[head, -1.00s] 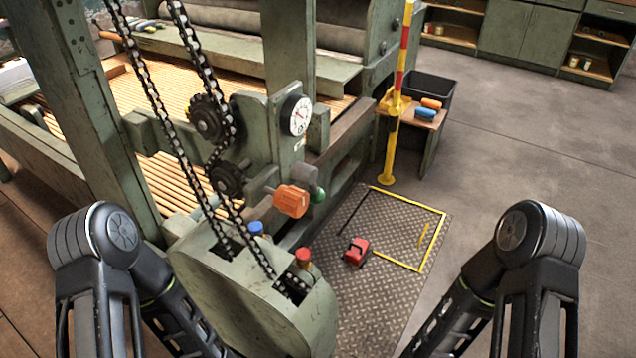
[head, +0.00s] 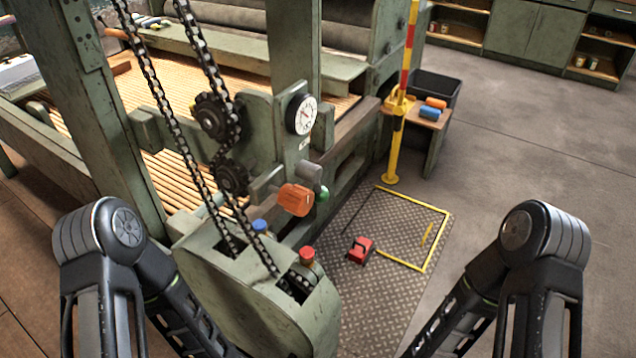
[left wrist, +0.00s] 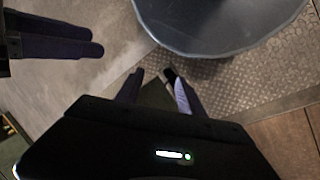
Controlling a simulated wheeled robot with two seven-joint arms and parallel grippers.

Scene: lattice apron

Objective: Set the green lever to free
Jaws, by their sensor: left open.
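A small green knob (head: 323,194), which looks like the end of the green lever, shows on the machine's side beside the large orange handle (head: 295,199). Most of the lever is hidden behind that handle, and I cannot read its position or any marking. My left gripper (left wrist: 155,82) shows in the left wrist view, open and empty, its fingers apart above the floor. Two dark fingers at the left of that view look like my right gripper (left wrist: 60,38); their opening is unclear. In the head view both arms reach down past the lower edge and the grippers are out of frame.
A blue button (head: 260,226) and a red button (head: 307,256) sit on the green chain housing (head: 225,290). A red padlock-like object (head: 361,250) lies on the tread plate (head: 385,300). A yellow post (head: 391,160) stands beyond. Open floor (head: 530,160) lies to the right.

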